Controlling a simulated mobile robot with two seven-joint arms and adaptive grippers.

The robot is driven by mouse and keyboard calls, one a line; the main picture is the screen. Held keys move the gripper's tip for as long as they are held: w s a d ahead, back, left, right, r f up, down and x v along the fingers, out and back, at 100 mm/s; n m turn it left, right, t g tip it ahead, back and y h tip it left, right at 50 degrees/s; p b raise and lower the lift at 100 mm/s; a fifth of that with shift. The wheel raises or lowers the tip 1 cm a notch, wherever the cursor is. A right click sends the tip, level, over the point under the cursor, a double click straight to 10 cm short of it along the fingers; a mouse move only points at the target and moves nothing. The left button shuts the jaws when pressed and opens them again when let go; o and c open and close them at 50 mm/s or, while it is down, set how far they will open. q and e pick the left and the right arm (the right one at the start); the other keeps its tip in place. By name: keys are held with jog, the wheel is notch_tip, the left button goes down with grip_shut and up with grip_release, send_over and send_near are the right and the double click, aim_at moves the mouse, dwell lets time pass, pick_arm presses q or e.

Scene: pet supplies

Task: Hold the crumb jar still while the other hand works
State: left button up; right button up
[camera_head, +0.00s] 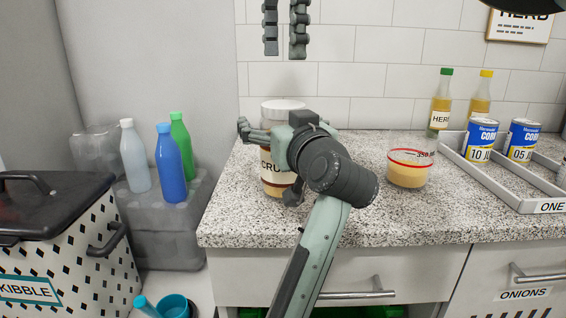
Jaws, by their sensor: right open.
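The crumb jar (271,183) stands upright on the speckled counter, with a pale lid and a label partly reading "CRU". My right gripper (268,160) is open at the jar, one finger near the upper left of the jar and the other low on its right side. It hides much of the jar's right side, and I cannot tell whether the fingers touch it. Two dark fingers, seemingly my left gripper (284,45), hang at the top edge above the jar. A gap shows between them and nothing is in it; the rest is out of view.
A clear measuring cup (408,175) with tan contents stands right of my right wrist. A grey tray (490,183) with cans is at the right, with two bottles (440,105) behind. Bottles and a kibble bin (75,255) stand left of the counter. The counter front (400,228) is clear.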

pick_arm(q)
jog(key=c, duration=1.9)
grip_shut()
